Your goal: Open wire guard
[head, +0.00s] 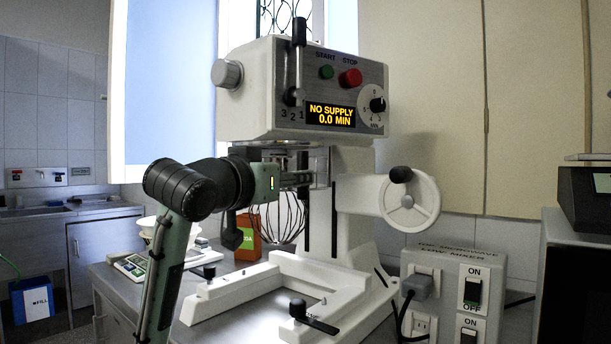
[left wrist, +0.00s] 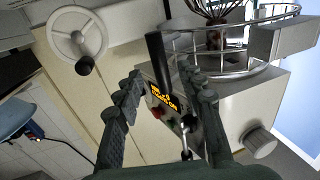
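The wire guard (left wrist: 205,72) is a shiny ring of metal rods around the whisk (left wrist: 212,8) under the mixer head (head: 262,95). A black bar handle (left wrist: 157,60) shows beside the guard in the left wrist view and hangs upright in the head view (head: 306,225). My left gripper (left wrist: 160,72) is open, with its two fingers on either side of the handle. I cannot tell whether a finger touches it. My right gripper is out of view.
The display (head: 331,115) reads "NO SUPPLY 0.0 MIN". A handwheel (head: 410,203) sits right of the column. The white bowl cradle (head: 270,280) below is empty. A power box (head: 455,290) stands at right, a scale (head: 135,266) at left.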

